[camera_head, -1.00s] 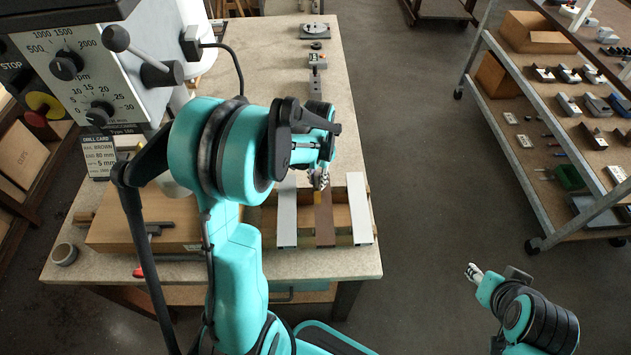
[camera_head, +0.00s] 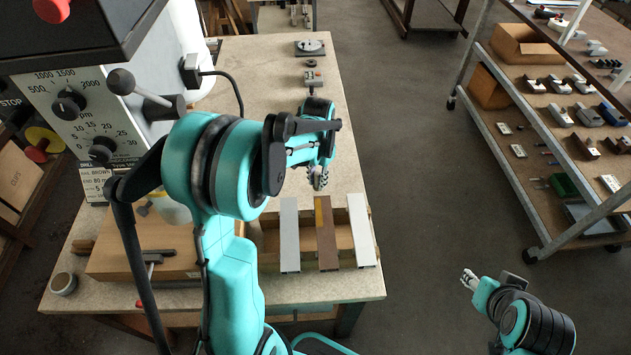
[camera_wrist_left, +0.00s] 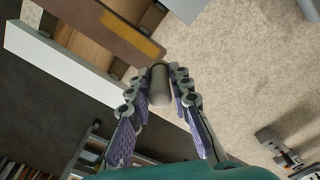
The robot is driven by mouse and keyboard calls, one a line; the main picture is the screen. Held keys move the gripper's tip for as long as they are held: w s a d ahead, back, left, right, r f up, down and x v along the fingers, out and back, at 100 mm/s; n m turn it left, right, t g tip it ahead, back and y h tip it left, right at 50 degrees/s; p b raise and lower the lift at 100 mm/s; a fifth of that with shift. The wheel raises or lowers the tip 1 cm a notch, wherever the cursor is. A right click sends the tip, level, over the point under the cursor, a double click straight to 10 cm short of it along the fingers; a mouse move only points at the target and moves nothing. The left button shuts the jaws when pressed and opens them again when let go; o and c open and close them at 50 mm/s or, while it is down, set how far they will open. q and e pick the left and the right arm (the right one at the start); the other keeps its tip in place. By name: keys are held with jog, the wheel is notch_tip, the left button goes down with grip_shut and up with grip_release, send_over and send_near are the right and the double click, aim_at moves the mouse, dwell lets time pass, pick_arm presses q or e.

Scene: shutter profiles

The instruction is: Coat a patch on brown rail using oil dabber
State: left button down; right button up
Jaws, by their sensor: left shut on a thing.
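The brown rail (camera_head: 327,243) lies between two light profiles on a wooden rack. A yellow-orange patch (camera_head: 319,213) covers its far end; the patch (camera_wrist_left: 135,37) also shows in the left wrist view on the rail (camera_wrist_left: 92,22). My left gripper (camera_head: 317,179) is just beyond the rail's far end. In the wrist view it is shut on the oil dabber (camera_wrist_left: 159,88), a grey-brown cylinder between the fingers. The dabber appears apart from the patch; its tip is partly hidden. My right gripper (camera_head: 469,279) is over the floor at right, too small to judge.
Light profiles lie left (camera_head: 290,238) and right (camera_head: 361,232) of the rail. A drill press (camera_head: 85,115) stands at left. A small grey device (camera_head: 314,78) is farther back on the table (camera_head: 270,55). A loaded shelf cart (camera_head: 540,120) is at right.

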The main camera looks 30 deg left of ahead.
aim_at(317, 174)
pick_arm(q)
jog(key=shift+r, duration=0.6)
jog(key=shift+s+r+p, duration=0.1)
jog(key=shift+r+p, duration=0.75)
jog(key=shift+r, duration=0.2)
jog(key=shift+f, duration=0.1)
